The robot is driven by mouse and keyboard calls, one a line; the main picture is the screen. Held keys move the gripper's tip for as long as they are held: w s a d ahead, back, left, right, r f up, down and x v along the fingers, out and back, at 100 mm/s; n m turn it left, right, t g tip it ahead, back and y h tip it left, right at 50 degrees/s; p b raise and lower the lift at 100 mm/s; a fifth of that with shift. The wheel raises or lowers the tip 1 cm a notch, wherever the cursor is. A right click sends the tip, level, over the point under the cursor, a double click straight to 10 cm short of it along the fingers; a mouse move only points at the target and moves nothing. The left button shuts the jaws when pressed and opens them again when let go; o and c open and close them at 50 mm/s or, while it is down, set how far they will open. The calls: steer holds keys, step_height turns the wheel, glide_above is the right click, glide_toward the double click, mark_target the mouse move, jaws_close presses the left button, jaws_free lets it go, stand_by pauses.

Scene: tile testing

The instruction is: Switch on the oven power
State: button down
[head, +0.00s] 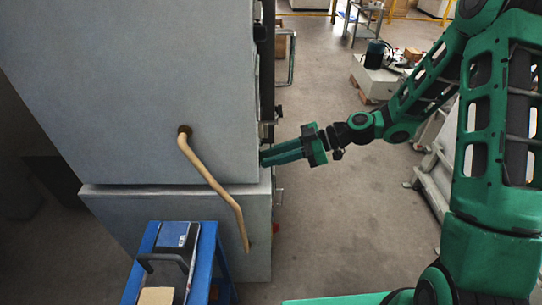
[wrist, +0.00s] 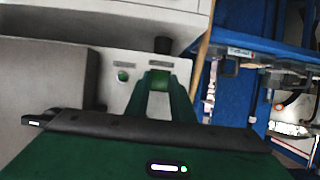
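The oven (head: 130,70) is a large grey cabinet on the left of the head view; its front faces right and is seen nearly edge-on. My gripper (head: 264,158) points left at the lower part of that front. In the wrist view my gripper (wrist: 161,84) has its two green fingers apart, with a narrow gap. A green switch-like patch (wrist: 160,81) shows between the fingertips, below a small label. I cannot tell whether the fingers touch it. A round green button or lamp (wrist: 123,75) sits left of them on the light panel (wrist: 112,95).
A black knob (wrist: 163,45) sits above the fingers. A blue cart (head: 212,240) stands beside the cabinet, and a bent tan pipe (head: 215,185) runs down its side. A bench with equipment (head: 375,75) stands behind.

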steer(key=shift+w+d+f+y, duration=0.1)
steer(key=shift+f+y, duration=0.1)
steer(key=shift+y, duration=0.55)
steer(key=shift+w+f+y, duration=0.1)
steer(key=shift+f+y, duration=0.1)
steer(key=shift+y, duration=0.55)
steer(key=c, duration=1.5)
jaws_free()
steer(key=shift+s, duration=0.1)
steer(key=shift+d, duration=0.1)
steer(key=d, duration=0.3)
steer(key=d+r, duration=0.1)
steer(key=d, duration=0.6)
steer(key=shift+s+d+r, duration=0.1)
steer(key=shift+d+r, duration=0.05)
steer(key=shift+d, duration=0.15)
